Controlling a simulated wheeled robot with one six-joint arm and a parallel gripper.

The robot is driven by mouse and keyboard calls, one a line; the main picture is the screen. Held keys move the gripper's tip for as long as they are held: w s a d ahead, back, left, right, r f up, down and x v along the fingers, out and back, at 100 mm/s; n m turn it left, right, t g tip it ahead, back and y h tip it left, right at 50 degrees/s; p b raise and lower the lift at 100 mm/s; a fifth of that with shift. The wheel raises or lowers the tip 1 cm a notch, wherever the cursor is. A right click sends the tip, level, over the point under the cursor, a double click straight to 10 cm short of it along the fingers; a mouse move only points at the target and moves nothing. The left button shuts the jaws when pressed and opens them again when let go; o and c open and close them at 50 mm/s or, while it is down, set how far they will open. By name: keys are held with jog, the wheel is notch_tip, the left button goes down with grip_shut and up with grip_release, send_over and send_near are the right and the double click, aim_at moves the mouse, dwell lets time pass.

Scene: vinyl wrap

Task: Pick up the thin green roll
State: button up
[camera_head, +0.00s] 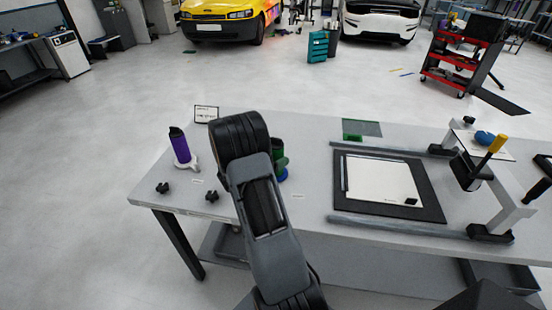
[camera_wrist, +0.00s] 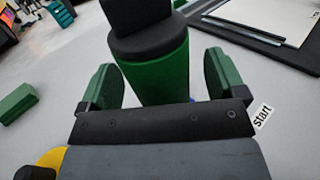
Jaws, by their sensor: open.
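The green roll (camera_wrist: 160,75) stands upright between my gripper's fingers in the wrist view, with a black cap on top. My gripper (camera_wrist: 163,85) is open, with one green finger on each side of the roll and a visible gap to it. In the head view the green roll (camera_head: 278,152) shows partly behind my arm, above a blue and green base. My gripper is hidden behind my arm in that view. The lower end of the roll is hidden in the wrist view.
A purple roll (camera_head: 181,148) stands on a white base at the table's left. A dark framed board (camera_head: 436,205) lies right of my arm, by a stand (camera_head: 513,207) with a yellow-handled tool (camera_head: 495,146). A "start" label (camera_wrist: 262,116) lies near my gripper. A green block (camera_wrist: 17,103) is at left.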

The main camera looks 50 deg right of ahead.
jog(key=shift+d, duration=0.45)
jog(key=shift+c, duration=0.5)
jog(key=c, duration=1)
